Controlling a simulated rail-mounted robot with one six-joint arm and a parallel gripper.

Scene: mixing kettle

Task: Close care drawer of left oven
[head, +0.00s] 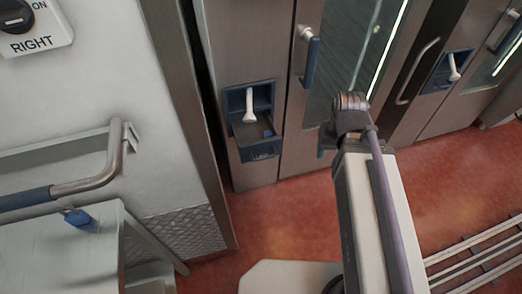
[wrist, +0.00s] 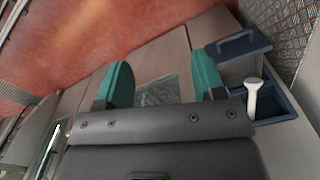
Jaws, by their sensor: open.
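The care drawer of the left oven (head: 262,151) stands pulled out at the bottom of a blue recess in the oven's steel front in the head view. A white lever handle (head: 249,104) hangs in the recess above it. In the wrist view the dark blue drawer (wrist: 243,50) is at the upper right, with the white lever (wrist: 254,96) below it. My gripper (wrist: 163,82) has its two teal fingers spread with nothing between them. It is apart from the drawer, which lies to the right of the fingers. In the head view the gripper is hidden.
The oven's glass door has a blue-grip handle (head: 310,58). A second oven at right has a similar blue recess (head: 447,71), with no drawer visibly pulled out. A white cart with a metal rail (head: 95,178) stands at left. Red floor (head: 255,225) lies open before the ovens.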

